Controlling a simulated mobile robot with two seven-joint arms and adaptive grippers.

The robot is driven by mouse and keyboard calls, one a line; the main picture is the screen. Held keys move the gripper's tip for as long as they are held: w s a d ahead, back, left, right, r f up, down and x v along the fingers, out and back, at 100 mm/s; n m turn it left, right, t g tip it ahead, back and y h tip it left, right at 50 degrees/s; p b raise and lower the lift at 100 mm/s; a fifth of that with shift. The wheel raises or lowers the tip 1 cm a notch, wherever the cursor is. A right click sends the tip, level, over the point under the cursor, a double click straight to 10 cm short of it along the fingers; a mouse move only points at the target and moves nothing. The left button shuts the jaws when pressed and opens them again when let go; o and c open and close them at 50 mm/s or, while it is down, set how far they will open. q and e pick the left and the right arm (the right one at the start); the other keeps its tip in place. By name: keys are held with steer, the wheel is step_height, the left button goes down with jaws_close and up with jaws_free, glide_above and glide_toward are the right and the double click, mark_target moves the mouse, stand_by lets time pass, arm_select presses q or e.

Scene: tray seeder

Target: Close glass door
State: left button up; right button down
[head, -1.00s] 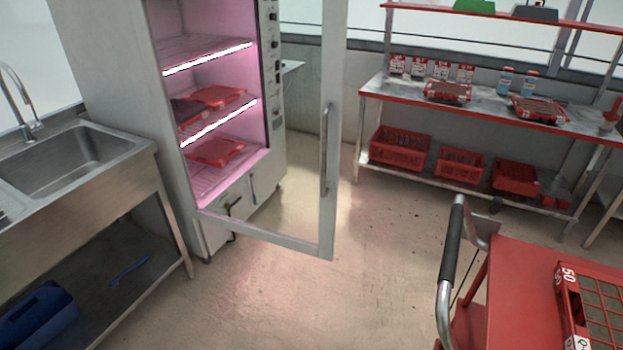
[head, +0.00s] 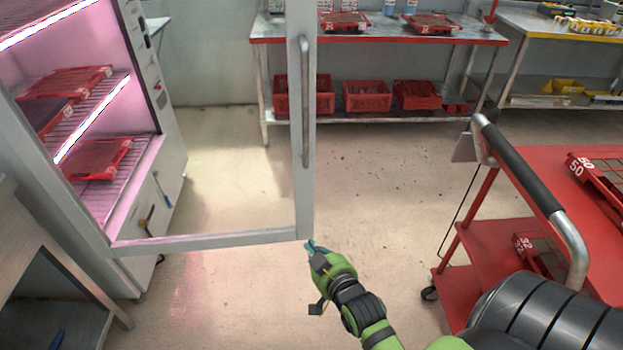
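The glass door (head: 304,205) of the lit cabinet (head: 160,195) stands wide open, swung out to the right. Its frame has a vertical bar handle (head: 305,100) on the free edge. The cabinet's pink-lit shelves hold red trays (head: 92,160). My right gripper (head: 311,246) is at the lower free corner of the door, its fingertips very near or against the frame; I cannot tell whether they touch. The fingers are small and partly hidden, so their opening is unclear. My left gripper is not in view.
A red cart (head: 500,240) with a black-gripped handle (head: 520,170) stands close on the right. A metal workbench (head: 380,36) with red crates (head: 366,96) below is at the back. A sink unit (head: 60,285) is at the left. The floor (head: 220,290) between is clear.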

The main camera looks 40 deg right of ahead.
steer(key=s+d+r+m+t+h+b, duration=0.1)
steer(key=d+r+t, duration=0.1)
steer(key=r, duration=0.5)
steer(key=s+d+r+t+h+b, duration=0.1)
steer(key=d+r, duration=0.1)
steer(key=r, duration=0.5)
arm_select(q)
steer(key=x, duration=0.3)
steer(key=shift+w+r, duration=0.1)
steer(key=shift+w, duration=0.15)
arm_select(e)
steer(key=x, duration=1.3)
steer(key=shift+w+d+r, duration=0.35)
steer(key=shift+r, duration=0.05)
